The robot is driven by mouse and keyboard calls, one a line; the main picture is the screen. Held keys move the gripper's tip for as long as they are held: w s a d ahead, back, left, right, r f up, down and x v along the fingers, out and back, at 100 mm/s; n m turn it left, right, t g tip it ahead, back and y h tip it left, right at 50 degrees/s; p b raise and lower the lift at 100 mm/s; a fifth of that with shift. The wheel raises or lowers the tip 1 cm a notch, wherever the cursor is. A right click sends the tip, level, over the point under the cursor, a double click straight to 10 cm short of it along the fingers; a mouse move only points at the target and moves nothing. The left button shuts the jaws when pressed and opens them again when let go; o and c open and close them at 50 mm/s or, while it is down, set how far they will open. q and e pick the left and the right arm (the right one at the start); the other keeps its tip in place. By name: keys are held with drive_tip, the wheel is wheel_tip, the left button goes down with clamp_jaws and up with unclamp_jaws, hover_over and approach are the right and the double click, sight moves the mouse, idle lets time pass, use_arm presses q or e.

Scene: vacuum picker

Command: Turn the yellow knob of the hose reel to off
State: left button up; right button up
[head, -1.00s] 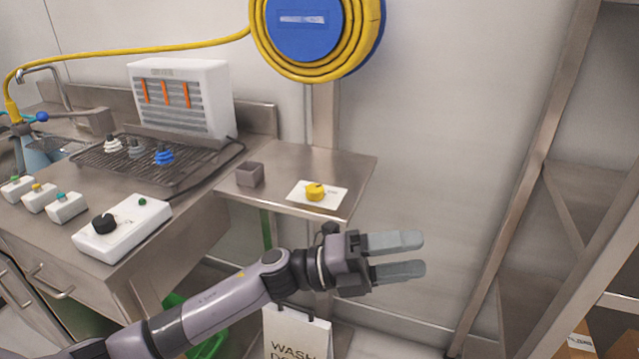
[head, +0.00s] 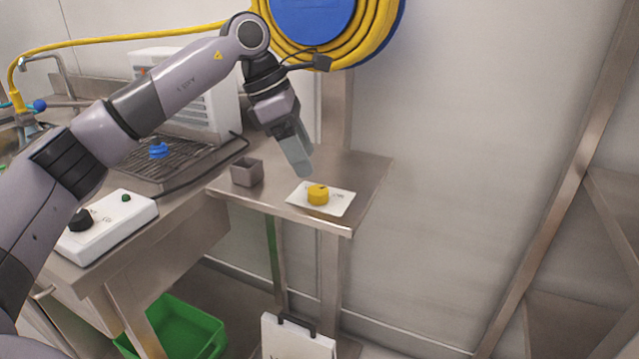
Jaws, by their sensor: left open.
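The yellow knob (head: 318,195) sits on a white plate (head: 340,205) on the small metal side shelf. A dark mark shows on the knob's top; its exact setting is too small to read. The hose reel (head: 312,18), blue with yellow hose coiled around it, hangs on the wall above. My left gripper (head: 303,170) points down just above and behind the knob, apart from it. Its fingers overlap in this view, and it is open with nothing seen between them. My right gripper is not in view.
A small grey box (head: 247,172) stands on the shelf left of the plate. A white control box (head: 108,226) with a black knob is on the counter. A green crate (head: 185,325) is below. A metal frame (head: 560,180) stands at right.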

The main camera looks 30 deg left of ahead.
sight(319, 189)
use_arm(q)
drive_tip(key=shift+x, duration=3.45)
drive_tip(key=c, duration=1.1)
